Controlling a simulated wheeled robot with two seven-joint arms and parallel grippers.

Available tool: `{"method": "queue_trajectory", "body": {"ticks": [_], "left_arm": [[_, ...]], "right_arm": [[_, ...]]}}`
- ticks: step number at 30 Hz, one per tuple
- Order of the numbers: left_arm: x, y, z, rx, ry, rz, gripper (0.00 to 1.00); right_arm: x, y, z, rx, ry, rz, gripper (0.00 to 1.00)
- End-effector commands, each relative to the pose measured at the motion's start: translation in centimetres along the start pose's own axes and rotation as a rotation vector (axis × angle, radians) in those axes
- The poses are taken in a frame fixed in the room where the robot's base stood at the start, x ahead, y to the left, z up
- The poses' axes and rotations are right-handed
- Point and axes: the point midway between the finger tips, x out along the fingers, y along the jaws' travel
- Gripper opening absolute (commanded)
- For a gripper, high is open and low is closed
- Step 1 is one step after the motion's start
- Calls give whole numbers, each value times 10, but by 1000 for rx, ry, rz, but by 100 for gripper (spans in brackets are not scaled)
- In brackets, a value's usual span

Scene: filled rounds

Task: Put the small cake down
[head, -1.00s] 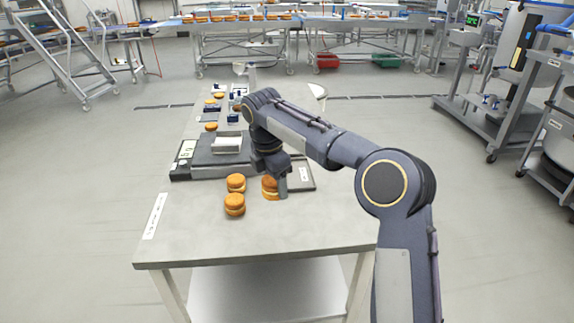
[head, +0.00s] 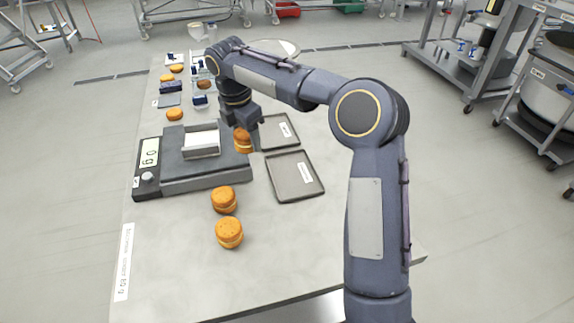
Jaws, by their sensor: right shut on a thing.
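My right gripper (head: 246,137) is shut on a small round cake (head: 243,141), golden brown with a pale filling band. It holds the cake upright by the right edge of the scale (head: 185,178), partly hidden by the fingers. I cannot tell how far the cake is above the surface. The scale has a bare pale weighing plate (head: 201,141) and a display (head: 149,153). Two similar cakes (head: 223,200) (head: 229,232) stand on the table in front of the scale. My left gripper is not in view.
Two empty dark trays with labels, a near one (head: 295,192) and a far one (head: 281,142), lie right of the scale. More cakes (head: 174,114) and small blue items (head: 170,87) are farther back.

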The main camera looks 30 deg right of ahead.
Motion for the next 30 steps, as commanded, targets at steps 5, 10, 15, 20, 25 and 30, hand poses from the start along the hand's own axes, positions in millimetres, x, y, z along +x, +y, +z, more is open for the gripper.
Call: {"method": "queue_trajectory", "body": {"ticks": [5,10,15,20,25,30], "left_arm": [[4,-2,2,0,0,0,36],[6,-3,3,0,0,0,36],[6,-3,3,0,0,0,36],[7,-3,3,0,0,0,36],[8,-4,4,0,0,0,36],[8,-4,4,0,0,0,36]], "right_arm": [[26,-28,36,6,0,-2,46],[58,-47,55,2,0,-3,46],[79,-56,66,0,0,0,46],[86,-59,70,-1,0,1,46],[108,-63,72,-2,1,-2,46],[124,-63,70,0,1,0,46]]}}
